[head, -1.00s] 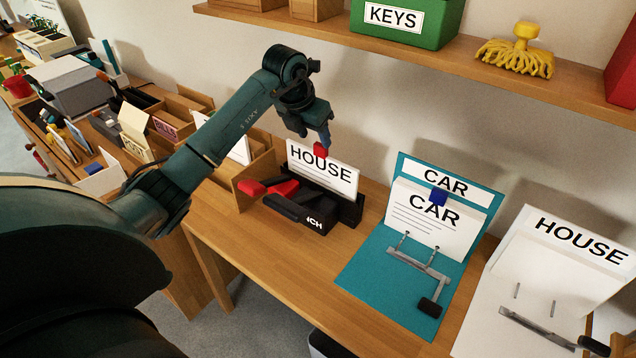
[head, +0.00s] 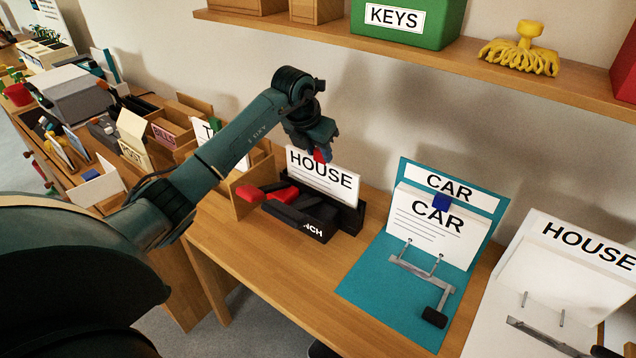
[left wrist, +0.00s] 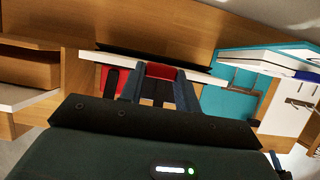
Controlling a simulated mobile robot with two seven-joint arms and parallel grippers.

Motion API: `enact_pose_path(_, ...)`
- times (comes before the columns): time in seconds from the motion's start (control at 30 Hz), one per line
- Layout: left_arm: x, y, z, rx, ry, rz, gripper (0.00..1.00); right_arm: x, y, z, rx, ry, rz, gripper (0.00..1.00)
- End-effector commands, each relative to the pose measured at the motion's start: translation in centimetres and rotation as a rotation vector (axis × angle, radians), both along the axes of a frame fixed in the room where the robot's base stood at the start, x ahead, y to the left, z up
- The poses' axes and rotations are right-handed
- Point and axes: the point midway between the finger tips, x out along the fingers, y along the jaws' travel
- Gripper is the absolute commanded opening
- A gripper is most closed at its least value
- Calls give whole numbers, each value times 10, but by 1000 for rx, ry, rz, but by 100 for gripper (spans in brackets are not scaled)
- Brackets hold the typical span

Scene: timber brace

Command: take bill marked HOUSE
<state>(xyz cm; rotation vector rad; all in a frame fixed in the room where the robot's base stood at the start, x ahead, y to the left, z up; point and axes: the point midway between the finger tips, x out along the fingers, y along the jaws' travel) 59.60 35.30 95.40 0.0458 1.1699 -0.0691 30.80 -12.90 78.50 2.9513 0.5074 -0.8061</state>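The white bill marked HOUSE (head: 325,178) stands upright in a black hole punch (head: 298,220) with red handles. A red clip (head: 318,157) sits at its top edge and also shows in the left wrist view (left wrist: 162,71). My left gripper (head: 322,150) is over this top edge, at the red clip. In the left wrist view its two fingers (left wrist: 158,80) are apart, one on each side of the clip. I cannot tell whether they press on it. My right gripper is not in view.
A teal CAR board (head: 370,280) with a CAR sheet and lever stands right of the punch. A white HOUSE board (head: 585,245) is at the far right. A shelf (head: 450,45) runs above. Wooden trays and boxes fill the left.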

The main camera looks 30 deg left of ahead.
Motion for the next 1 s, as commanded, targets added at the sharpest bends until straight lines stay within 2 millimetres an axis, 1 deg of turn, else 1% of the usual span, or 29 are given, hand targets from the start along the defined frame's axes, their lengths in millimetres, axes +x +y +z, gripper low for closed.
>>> enact_pose_path(0.03, 0, 0, 0, 0, 0, 0, 26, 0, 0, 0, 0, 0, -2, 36)
enact_pose_path(0.3, 0, 0, 0, 0, 0, 0, 4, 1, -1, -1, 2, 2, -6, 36)
enact_pose_path(0.37, 0, 0, 0, 0, 1, 0, 0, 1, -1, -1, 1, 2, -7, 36)
enact_pose_path(0.67, 0, 0, 2, 0, -1, 0, 0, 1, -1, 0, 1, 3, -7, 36)
enact_pose_path(1.0, 0, 0, 12, 0, -2, -1, 0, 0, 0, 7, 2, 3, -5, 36)
